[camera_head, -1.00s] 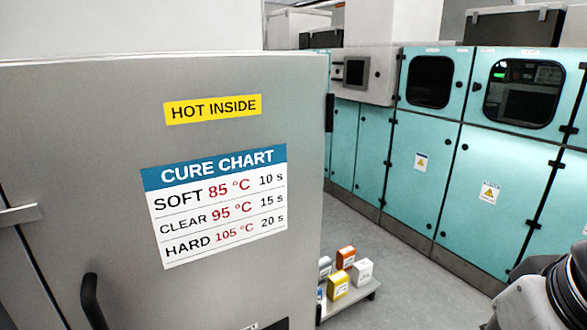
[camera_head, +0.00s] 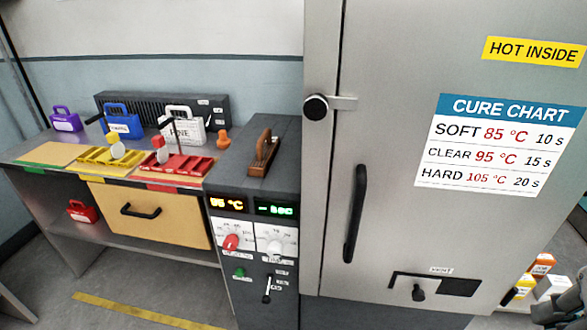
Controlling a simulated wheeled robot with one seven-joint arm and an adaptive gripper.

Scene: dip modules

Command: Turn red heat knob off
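The red heat knob (camera_head: 231,242) is on the white dial panel at the front of the dark control column, left of the grey oven. Its pointer is tilted, but the small scale marks are too blurred to read a setting. Above it an orange display (camera_head: 227,203) shows a lit temperature in °C, its first digit unclear. A white knob (camera_head: 275,247) sits right of the red one, under a green display (camera_head: 276,208) reading about "- sec".
The grey oven door (camera_head: 400,240) with a black handle (camera_head: 355,214) fills the right. A green button (camera_head: 240,272) and a small lever (camera_head: 267,289) sit below the knobs. A bench with coloured trays and carriers stands left. The floor in front is partly clear.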

